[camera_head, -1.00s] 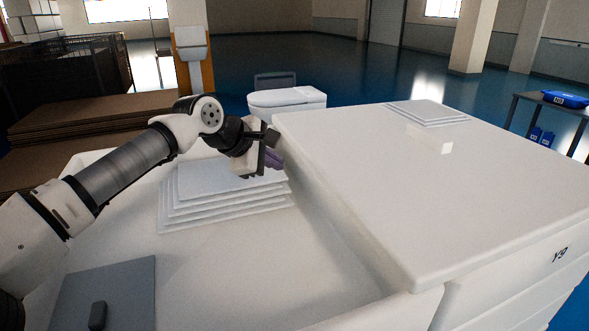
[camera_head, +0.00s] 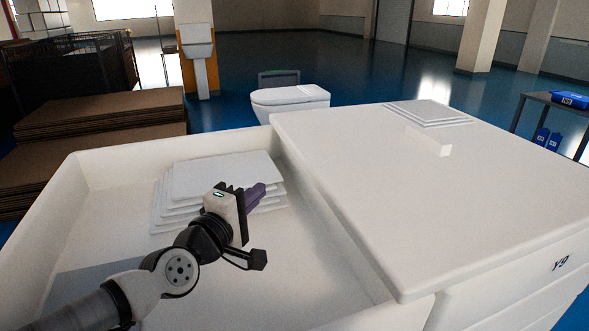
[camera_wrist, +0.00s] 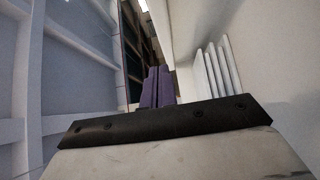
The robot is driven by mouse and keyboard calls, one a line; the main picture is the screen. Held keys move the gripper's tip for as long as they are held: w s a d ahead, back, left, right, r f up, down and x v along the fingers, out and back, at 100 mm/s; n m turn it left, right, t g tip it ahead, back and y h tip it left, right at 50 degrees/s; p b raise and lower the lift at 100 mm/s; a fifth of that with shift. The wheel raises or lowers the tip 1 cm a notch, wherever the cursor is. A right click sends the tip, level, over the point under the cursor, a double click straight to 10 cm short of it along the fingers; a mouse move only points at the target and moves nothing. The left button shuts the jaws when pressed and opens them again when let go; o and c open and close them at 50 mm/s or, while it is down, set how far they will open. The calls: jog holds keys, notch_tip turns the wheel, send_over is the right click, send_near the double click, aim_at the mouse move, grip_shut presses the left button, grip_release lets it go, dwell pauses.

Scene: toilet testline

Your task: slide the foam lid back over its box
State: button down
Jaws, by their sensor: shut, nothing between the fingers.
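The large white foam box (camera_head: 75,200) stands in front of me with its left part open.
A small white block (camera_head: 428,140) and a stack of thin white sheets (camera_head: 430,112) lie on the lid. A white toilet (camera_head: 288,99) stands behind the box. Brown sheet stacks (camera_head: 100,118) are at left. A table with a blue case (camera_head: 568,100) is far right.

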jog(key=p, duration=0.4)
send_near(304, 164)
jog(key=w, duration=0.4)
jog(key=shift+w+d+r+p, duration=0.1)
jog(key=shift+w+d+p, duration=0.15)
jog(key=shift+d+p, duration=0.35)
jog(key=shift+w+d+p, duration=0.2)
jog(key=shift+d+p, duration=0.15)
jog(key=shift+d, duration=0.3)
jog(key=shift+b, duration=0.3)
